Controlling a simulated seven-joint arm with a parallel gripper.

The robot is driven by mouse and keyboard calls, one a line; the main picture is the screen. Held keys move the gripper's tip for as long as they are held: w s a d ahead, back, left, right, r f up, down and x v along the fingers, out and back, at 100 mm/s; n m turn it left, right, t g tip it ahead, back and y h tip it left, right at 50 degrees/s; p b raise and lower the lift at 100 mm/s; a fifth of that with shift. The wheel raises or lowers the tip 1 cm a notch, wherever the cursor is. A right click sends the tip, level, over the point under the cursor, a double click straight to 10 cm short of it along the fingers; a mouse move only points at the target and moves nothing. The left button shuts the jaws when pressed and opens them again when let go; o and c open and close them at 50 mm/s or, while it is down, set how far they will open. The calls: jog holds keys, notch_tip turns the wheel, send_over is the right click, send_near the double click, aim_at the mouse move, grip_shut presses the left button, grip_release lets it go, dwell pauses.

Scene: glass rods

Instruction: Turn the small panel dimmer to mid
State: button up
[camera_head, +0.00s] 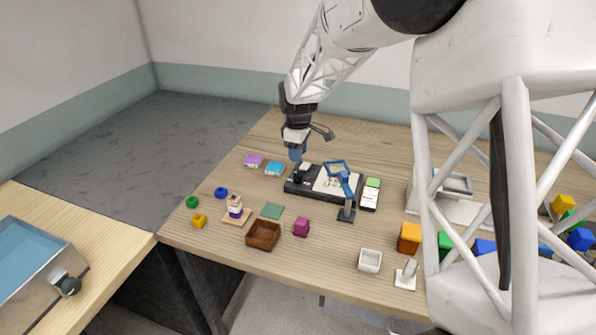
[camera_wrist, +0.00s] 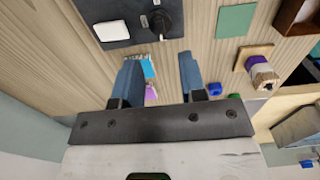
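A dark panel (camera_head: 292,187) lies on the wooden table in the head view, below and right of my gripper. Its near end shows at the top of the wrist view (camera_wrist: 110,12), with a black dimmer knob (camera_wrist: 163,22) beside small pale dial marks and a white block (camera_wrist: 111,31). The knob's exact setting is too small to read. My gripper (camera_head: 296,154) hangs over the table at the panel's left end. In the wrist view its two blue fingers (camera_wrist: 160,62) stand apart with nothing between them, and the knob lies beyond the tips, not touched.
Purple (camera_head: 253,160) and blue (camera_head: 274,169) pads lie left of the panel. A green mat (camera_head: 272,211), brown box (camera_head: 263,235) and magenta cube (camera_head: 301,227) lie in front. Bare table lies behind the panel.

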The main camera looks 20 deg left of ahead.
aim_at(298, 173)
jog(key=shift+f, duration=3.7)
grip_shut()
